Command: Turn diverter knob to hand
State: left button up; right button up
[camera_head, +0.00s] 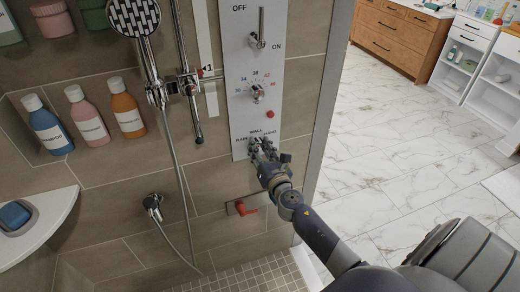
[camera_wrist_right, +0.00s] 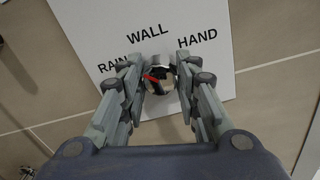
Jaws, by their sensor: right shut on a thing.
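The diverter knob (camera_wrist_right: 160,85) is a small chrome knob at the lower end of the white control panel (camera_head: 240,100). Its labels RAIN, WALL and HAND curve above it in the right wrist view. A red mark shows on the knob's left side, nearer the RAIN side than HAND. My right gripper (camera_wrist_right: 161,76) is shut on the knob, one finger on its left and one on its right. In the head view my right gripper (camera_head: 263,151) covers most of the knob. My left gripper is not in view.
Above on the panel are a temperature dial (camera_head: 258,94) and an ON/OFF lever (camera_head: 258,42). A red-handled valve (camera_head: 246,208) sits below my right gripper. The hand shower (camera_head: 136,20) and hose hang to the left. Bottles (camera_head: 86,115) stand in a wall niche.

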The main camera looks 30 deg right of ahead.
jog(key=m+b, duration=0.2)
jog(key=m, duration=1.4)
jog(key=shift+m, duration=0.3)
jog(key=shift+m+p, duration=0.4)
jog(key=shift+m, duration=1.9)
jog(key=o, duration=1.1)
